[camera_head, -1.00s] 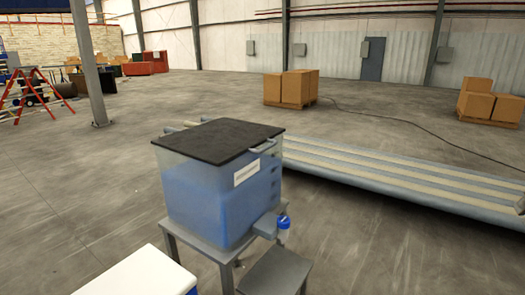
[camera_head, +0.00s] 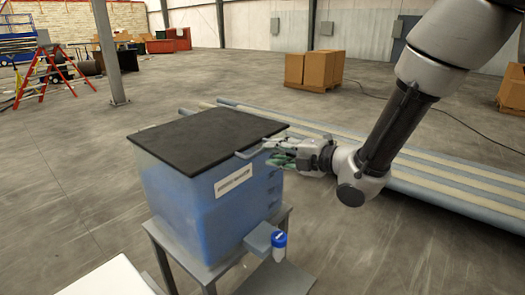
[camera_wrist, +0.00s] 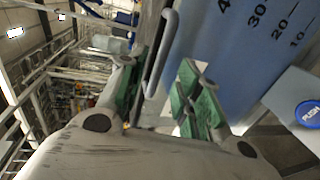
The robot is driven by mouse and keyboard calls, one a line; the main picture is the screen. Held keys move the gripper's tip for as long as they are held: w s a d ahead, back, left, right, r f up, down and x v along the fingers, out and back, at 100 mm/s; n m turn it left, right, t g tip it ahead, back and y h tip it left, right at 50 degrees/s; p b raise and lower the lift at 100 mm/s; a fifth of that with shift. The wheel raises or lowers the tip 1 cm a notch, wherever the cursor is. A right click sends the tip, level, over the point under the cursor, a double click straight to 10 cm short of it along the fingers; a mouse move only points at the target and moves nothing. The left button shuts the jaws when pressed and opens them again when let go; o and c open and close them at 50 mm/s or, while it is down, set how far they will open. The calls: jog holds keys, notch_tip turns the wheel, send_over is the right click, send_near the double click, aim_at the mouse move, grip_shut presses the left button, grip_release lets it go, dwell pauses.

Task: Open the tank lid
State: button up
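The tank (camera_head: 172,198) is a translucent box with blue contents on a grey stand. Its flat black lid (camera_head: 205,137) lies closed on top. A grey bar handle (camera_head: 247,154) projects from the lid's right front edge. My gripper (camera_head: 277,155) is at that edge, beside the handle. In the wrist view, the gripper (camera_wrist: 162,72) is open, its green finger pads apart. The handle (camera_wrist: 160,55) reaches into the gap between the fingers, nearer the left finger, and contact cannot be told. The tank wall (camera_wrist: 225,45) with scale numbers is to the right.
A blue-capped push dispenser (camera_head: 279,248) sits low on the tank's front; its blue button (camera_wrist: 309,114) is at the wrist view's right. A white-topped box (camera_head: 105,282) is at bottom left. A long grey slatted structure (camera_head: 450,185) lies behind my arm.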

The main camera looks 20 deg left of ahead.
aim_at(264, 150)
jog(key=x, duration=0.5)
jog(key=shift+w+a, duration=0.25)
jog(key=shift+a, duration=0.1)
grip_shut()
